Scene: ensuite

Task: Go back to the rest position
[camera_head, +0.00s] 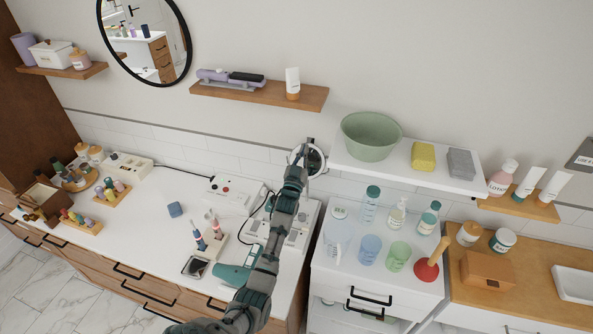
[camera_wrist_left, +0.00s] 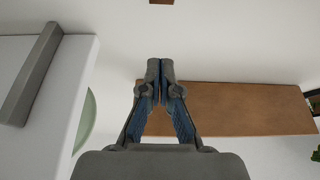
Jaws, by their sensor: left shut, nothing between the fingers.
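My left arm reaches up from the bottom of the head view, and its gripper (camera_head: 310,143) is near the wall, just left of the white shelf with the green bowl. In the left wrist view the two fingers of this gripper (camera_wrist_left: 160,68) meet at their tips, with nothing between them. A round white-rimmed thing (camera_head: 322,163) shows behind the wrist, partly hidden by it. My right gripper is in neither view.
Below, a white counter (camera_head: 150,220) and a white cart (camera_head: 328,265) hold bottles, cups and a plunger (camera_head: 427,268).

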